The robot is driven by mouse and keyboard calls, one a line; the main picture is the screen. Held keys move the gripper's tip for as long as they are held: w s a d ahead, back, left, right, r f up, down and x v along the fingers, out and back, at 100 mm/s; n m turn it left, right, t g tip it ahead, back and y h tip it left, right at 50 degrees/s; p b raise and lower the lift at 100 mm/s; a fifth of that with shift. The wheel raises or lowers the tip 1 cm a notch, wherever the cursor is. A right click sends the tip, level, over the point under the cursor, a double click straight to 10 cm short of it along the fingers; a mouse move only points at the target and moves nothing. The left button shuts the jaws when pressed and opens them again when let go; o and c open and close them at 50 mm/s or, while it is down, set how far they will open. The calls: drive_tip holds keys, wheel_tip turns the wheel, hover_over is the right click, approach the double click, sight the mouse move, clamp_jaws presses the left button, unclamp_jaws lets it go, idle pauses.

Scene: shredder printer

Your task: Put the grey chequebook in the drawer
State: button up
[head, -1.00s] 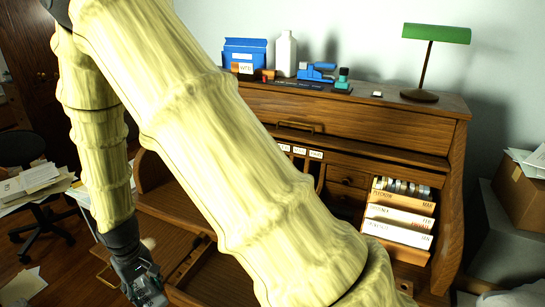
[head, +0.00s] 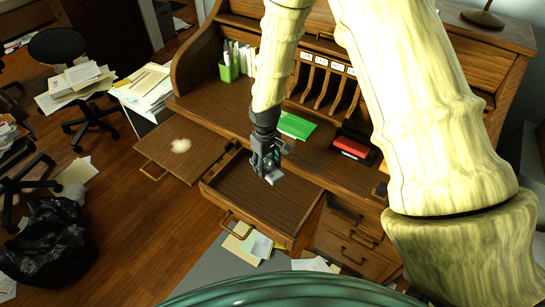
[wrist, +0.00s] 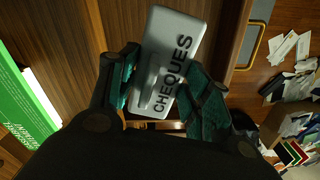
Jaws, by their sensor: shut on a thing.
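My gripper (head: 268,165) hangs in the head view over the open drawer (head: 262,205) of the wooden desk. It is shut on the grey chequebook (head: 273,178), which looks small and partly hidden by the fingers there. In the wrist view the chequebook (wrist: 172,55), marked "CHEQUES", lies between the two dark green fingertips and sticks out beyond them. The drawer is pulled out, and its visible floor is bare. Its front with a brass handle (head: 236,227) faces the room. I cannot tell the exact height of the chequebook above the drawer floor.
A pull-out board (head: 185,150) extends left of the drawer. A green folder (head: 296,125) and a red item in a black tray (head: 352,147) lie on the desktop. A paper-laden chair (head: 75,85) and a black bin bag (head: 45,245) stand at left.

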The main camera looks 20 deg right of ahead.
sight(268, 164)
drive_tip(key=f+n+p, duration=0.1)
drive_tip(key=w+d+f+n+p, duration=0.1)
drive_tip(key=shift+w+n+p, duration=0.2)
drive_tip(key=shift+n+p, duration=0.2)
drive_tip(key=shift+w+d+f+n+p, duration=0.1)
drive_tip(key=shift+f+n+p, duration=0.1)
drive_tip(key=shift+f, duration=0.15)
drive_tip(key=shift+w+f+n+p, duration=0.1)
drive_tip(key=shift+f+n, duration=0.1)
drive_tip(key=shift+f, duration=0.1)
drive_tip(key=shift+f+b, duration=2.65)
drive_tip(key=shift+f, duration=2.6)
drive_tip(key=o, duration=1.1)
